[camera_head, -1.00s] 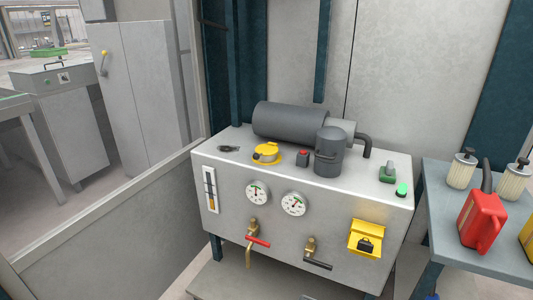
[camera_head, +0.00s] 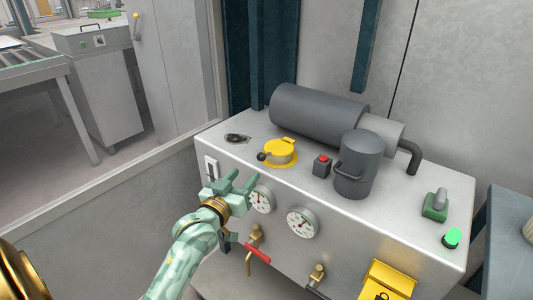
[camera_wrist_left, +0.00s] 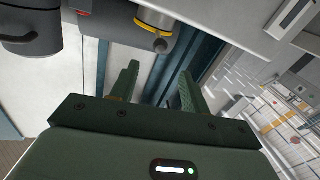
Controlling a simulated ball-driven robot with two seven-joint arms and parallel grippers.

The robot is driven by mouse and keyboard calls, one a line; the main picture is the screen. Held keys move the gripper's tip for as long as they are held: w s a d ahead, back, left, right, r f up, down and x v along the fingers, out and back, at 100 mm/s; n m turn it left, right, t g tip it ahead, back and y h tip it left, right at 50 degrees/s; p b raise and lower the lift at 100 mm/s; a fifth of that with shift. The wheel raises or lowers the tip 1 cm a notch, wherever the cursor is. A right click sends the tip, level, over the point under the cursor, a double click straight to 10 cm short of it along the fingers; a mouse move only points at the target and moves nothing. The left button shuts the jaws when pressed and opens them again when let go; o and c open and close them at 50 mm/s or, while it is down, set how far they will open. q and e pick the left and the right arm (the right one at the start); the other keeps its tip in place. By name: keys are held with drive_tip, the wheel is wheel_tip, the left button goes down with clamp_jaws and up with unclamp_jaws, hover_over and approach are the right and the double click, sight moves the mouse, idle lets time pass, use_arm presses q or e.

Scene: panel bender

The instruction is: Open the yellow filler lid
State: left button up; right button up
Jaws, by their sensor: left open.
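The yellow filler lid (camera_head: 279,150) lies shut on top of the grey tank unit (camera_head: 225,138), near its front left part, with a dark knob on its left side. My left gripper (camera_head: 232,181) is open and empty, in front of the unit's front edge, below and to the left of the lid and apart from it. In the left wrist view the two green fingers (camera_wrist_left: 155,88) are spread, and the yellow lid (camera_wrist_left: 154,20) shows beyond them at the top. My right gripper does not show.
Behind the lid lies a dark grey motor cylinder (camera_head: 310,112). To its right stand a small box with a red button (camera_head: 322,166) and an upright grey canister (camera_head: 358,165). Gauges (camera_head: 302,222) and a red-handled tap (camera_head: 257,248) are on the front face.

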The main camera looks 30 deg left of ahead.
sight(259, 160)
use_arm(q)
drive_tip(key=w+b, duration=0.1)
drive_tip(key=w, duration=0.3)
drive_tip(key=w+a+b, duration=0.1)
drive_tip(key=w, duration=0.2)
drive_tip(key=w+b, duration=0.1)
drive_tip(key=w, duration=0.3)
drive_tip(key=shift+w+a+f+b, duration=0.35)
drive_tip(key=shift+a+f+b, duration=0.05)
drive_tip(key=shift+w+a+r, duration=0.1)
drive_tip(key=shift+w+r, duration=0.1)
drive_tip(key=shift+w, duration=0.4)
